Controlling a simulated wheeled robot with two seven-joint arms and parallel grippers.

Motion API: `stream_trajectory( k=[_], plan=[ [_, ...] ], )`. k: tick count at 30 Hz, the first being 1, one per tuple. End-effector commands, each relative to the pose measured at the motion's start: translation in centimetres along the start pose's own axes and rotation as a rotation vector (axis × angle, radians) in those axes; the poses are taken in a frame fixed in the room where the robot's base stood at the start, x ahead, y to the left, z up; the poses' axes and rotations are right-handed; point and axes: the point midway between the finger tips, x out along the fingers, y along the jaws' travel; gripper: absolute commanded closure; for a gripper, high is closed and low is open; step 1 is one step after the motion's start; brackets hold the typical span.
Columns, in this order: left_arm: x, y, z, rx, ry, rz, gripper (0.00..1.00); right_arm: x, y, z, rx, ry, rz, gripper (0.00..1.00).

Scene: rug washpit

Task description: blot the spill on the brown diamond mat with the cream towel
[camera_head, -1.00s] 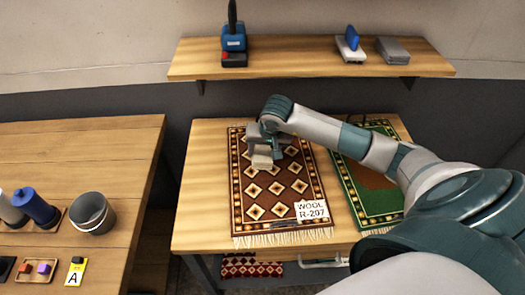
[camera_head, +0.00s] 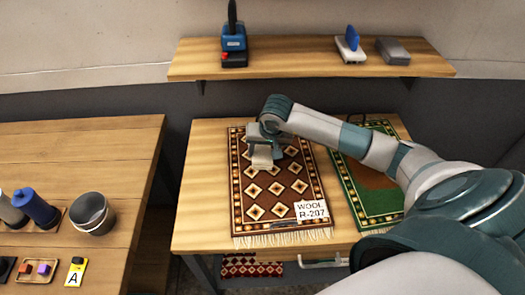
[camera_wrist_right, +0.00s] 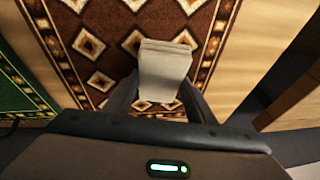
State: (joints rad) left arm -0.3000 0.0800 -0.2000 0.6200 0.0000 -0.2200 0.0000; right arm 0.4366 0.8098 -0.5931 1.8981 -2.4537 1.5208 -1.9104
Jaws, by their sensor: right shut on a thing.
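The brown diamond mat (camera_head: 252,213) lies on the middle table with a white tag reading "WOOL R-207" (camera_head: 311,211) on its near right corner. My right gripper (camera_head: 262,147) is over the far part of the mat, shut on the folded cream towel (camera_head: 262,158). In the right wrist view the towel (camera_wrist_right: 164,70) stands out between the two dark fingers, over the mat (camera_wrist_right: 110,58). I cannot tell whether the towel touches the mat. No spill can be made out; the towel and gripper hide part of the mat. My left gripper is not in view.
A green rug (camera_head: 376,212) lies right of the mat, partly under my right arm. A shelf (camera_head: 290,62) above holds a blue-topped device (camera_head: 234,42) and a grey box (camera_head: 392,51). The left table (camera_head: 90,150) has a grey bucket (camera_head: 92,213) and a blue bottle (camera_head: 38,207).

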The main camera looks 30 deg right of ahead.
Motion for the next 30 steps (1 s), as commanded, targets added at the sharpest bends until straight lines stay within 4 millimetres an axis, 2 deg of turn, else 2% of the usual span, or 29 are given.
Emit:
stream_trajectory(
  k=[18,30],
  plan=[
    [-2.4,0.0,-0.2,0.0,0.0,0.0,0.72,-5.9,-1.0,-2.0,0.0,0.006,-0.003,0.68],
    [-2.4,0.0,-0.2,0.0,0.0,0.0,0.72,-6.3,-1.1,-2.1,0.0,0.005,-0.004,0.68]
  ],
)
